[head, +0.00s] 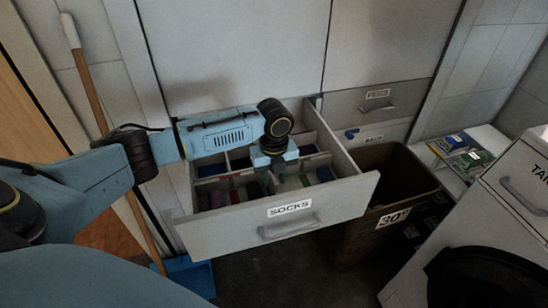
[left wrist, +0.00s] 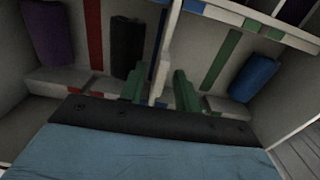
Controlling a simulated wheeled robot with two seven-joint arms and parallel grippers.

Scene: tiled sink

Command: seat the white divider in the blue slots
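My left gripper (head: 279,174) reaches down into the open drawer marked SOCKS (head: 345,188). In the left wrist view its two dark green fingers (left wrist: 160,88) stand apart, one on each side of a thin white divider (left wrist: 161,66). Narrow gaps show between the fingers and the divider, so the gripper looks open around it. A blue strip (left wrist: 159,38) runs just left of the divider, and a blue mark (left wrist: 194,5) is on the white rail near its upper end. I cannot tell how deep the divider sits. My right gripper is not in view.
Rolled socks lie in the compartments: purple (left wrist: 47,32), black (left wrist: 127,45) and blue (left wrist: 254,78). Red (left wrist: 94,32) and green (left wrist: 221,60) strips mark other places. A brown basket (head: 388,180) stands right of the drawer. A broom handle (head: 90,95) leans at left.

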